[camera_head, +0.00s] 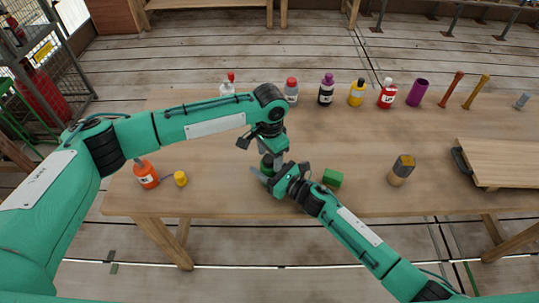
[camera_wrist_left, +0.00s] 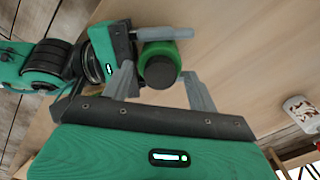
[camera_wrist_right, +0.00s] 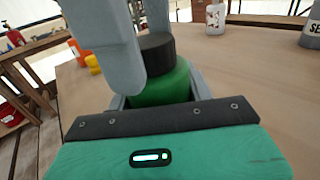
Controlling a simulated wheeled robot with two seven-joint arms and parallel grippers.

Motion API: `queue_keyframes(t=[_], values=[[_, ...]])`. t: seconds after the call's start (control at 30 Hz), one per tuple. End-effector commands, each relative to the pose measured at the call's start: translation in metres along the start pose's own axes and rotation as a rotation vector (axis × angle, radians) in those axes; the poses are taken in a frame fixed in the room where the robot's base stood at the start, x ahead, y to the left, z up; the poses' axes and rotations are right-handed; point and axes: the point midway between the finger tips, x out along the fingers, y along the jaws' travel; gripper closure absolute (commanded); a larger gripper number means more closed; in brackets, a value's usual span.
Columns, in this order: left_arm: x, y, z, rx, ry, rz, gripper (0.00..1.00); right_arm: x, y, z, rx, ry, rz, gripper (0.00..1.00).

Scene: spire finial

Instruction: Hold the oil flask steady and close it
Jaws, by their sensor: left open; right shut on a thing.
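The green oil flask (camera_wrist_right: 160,88) stands upright at the table's near middle, with a dark cap (camera_wrist_right: 157,48) on top. In the head view the flask (camera_head: 267,165) is mostly hidden by my grippers. My right gripper (camera_head: 264,176) is shut around the flask's body from the right. My left gripper (camera_head: 277,157) points down from above, its fingers open on either side of the cap. In the left wrist view the cap (camera_wrist_left: 161,72) lies between those fingers with gaps to both. How tightly the cap sits cannot be told.
A green block (camera_head: 333,178) lies right of my right gripper, with a dark-topped tan object (camera_head: 402,170) beyond. An orange bottle (camera_head: 146,174) and yellow cap (camera_head: 180,178) stand left. Several bottles line the back. A wooden board (camera_head: 500,160) is at right.

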Motion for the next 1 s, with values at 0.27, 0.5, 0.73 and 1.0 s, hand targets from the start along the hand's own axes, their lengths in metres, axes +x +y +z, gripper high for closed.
queue_keyframes(t=[0.27,0.5,0.73,1.0], values=[[-0.049,0.000,-0.001,0.002,0.005,-0.001,0.41,0.000,0.000,0.000,0.000,0.000,0.000,1.00],[-0.096,0.000,-0.001,0.000,0.003,0.000,0.41,0.000,0.000,0.000,0.000,0.000,0.000,1.00],[-0.116,0.000,0.000,0.000,0.001,0.000,0.41,0.000,0.000,0.000,0.000,0.000,0.000,1.00],[-0.117,0.000,0.000,0.000,0.001,0.000,0.41,0.000,0.000,0.000,0.000,0.000,0.000,1.00]])
